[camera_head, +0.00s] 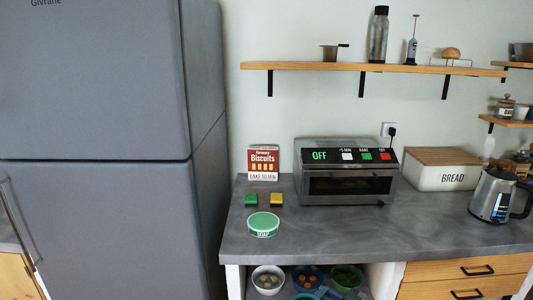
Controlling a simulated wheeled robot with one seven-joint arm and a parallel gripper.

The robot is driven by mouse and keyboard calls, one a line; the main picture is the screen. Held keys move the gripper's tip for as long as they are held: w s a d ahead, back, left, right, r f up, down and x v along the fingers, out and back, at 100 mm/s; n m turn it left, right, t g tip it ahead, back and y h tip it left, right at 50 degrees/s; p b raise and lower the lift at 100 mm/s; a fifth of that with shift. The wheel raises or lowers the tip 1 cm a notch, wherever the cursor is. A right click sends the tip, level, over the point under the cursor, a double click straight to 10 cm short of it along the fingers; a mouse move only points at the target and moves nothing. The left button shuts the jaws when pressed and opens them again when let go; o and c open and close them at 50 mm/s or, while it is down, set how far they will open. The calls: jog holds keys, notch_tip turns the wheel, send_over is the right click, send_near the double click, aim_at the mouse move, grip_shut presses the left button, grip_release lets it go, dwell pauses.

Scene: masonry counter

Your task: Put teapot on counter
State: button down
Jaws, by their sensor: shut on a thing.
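The grey counter (335,230) runs across the right half of the view, with a light wall behind it. I see nothing that I can clearly call a teapot. A silver and black electric kettle (492,198) stands upright at the counter's right end, with its black handle to the right. My gripper is not in view, so what it holds does not show.
A toaster oven (347,187), bread box (440,175), biscuit box (263,164), two small green and yellow blocks (250,199) (276,199) and a soap tub (263,226) occupy the counter. Its front middle is clear. A tall fridge (95,110) stands left; a shelf (370,68) hangs above.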

jog(key=shift+s+a+f+n+g+y, duration=0.15)
jog(key=shift+s+a+n+g+y, duration=0.15)
jog(key=shift+s+a, duration=0.4)
jog(key=shift+s+a+f+n+g+y, duration=0.1)
jog(key=shift+s+a+n+g+y, duration=0.15)
jog(key=shift+s+a, duration=0.35)
jog(key=shift+w, duration=0.2)
